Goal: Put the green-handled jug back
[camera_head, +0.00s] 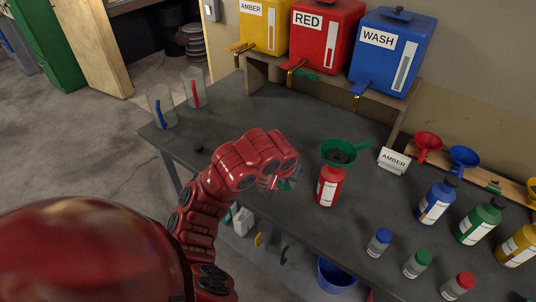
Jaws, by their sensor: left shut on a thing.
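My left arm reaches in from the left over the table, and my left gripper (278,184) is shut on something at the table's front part. A small green piece, seemingly the handle of the green-handled jug (289,184), shows at its fingers. The rest of the jug is hidden or too small to make out. Two clear jugs stand at the table's left end, one with a blue handle (159,109) and one with a red handle (195,91). My right gripper is out of view.
A red bottle (327,190) with a green funnel (345,151) in its top stands right of my gripper. An AMBER sign (394,160), bottles and small jars fill the right side. Amber, red (324,45) and blue tanks stand behind. The left-middle tabletop is mostly clear.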

